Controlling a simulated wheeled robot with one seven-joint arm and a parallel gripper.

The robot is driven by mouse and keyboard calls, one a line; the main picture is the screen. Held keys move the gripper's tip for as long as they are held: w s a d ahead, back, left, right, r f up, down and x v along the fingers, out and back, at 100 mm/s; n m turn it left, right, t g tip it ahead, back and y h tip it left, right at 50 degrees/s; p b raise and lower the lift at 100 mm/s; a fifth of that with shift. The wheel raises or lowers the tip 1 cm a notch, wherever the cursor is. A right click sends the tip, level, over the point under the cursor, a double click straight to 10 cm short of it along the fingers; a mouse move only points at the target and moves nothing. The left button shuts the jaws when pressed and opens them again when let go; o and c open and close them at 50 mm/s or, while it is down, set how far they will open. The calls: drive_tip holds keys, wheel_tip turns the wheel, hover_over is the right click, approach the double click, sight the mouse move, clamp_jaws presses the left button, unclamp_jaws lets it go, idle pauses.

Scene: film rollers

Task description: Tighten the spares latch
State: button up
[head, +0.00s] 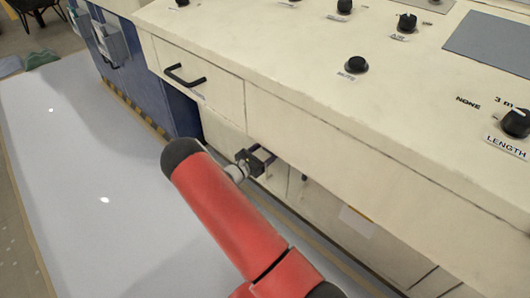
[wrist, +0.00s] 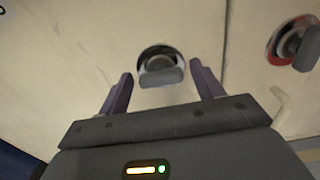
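A round latch with a grey turn-knob (wrist: 160,70) sits on the cream cabinet front in the wrist view, inside a dark and pale ring. My gripper (wrist: 161,82) is open around it, one finger on each side, with gaps to both. The knob is not gripped. A second latch (wrist: 296,46) with a red and white ring lies to the right, outside the fingers. No readable label shows which one is the spares latch. In the head view my gripper (head: 262,160) is at the cabinet front below the countertop edge, and the latch there is hidden.
The countertop (head: 290,60) overhangs just above my gripper, with knobs such as LENGTH (head: 515,122) on it. A drawer with a black handle (head: 184,76) is to the upper left. A pale curved handle (wrist: 280,105) stands close right of my gripper. The grey floor (head: 90,170) at left is clear.

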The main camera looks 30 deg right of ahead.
drive_tip(key=c, duration=0.8)
drive_tip(key=shift+m+b, duration=0.4)
drive_tip(key=shift+b, duration=0.05)
drive_tip(key=m+b, duration=0.2)
drive_tip(key=m, duration=0.1)
drive_tip(key=shift+f+b, duration=0.2)
drive_tip(key=shift+b, duration=0.15)
drive_tip(key=m+b, duration=1.3)
drive_tip(key=shift+s+f, duration=0.1)
drive_tip(key=shift+s, duration=0.1)
drive_tip(key=shift+m+b, duration=0.3)
drive_tip(key=shift+b, duration=0.05)
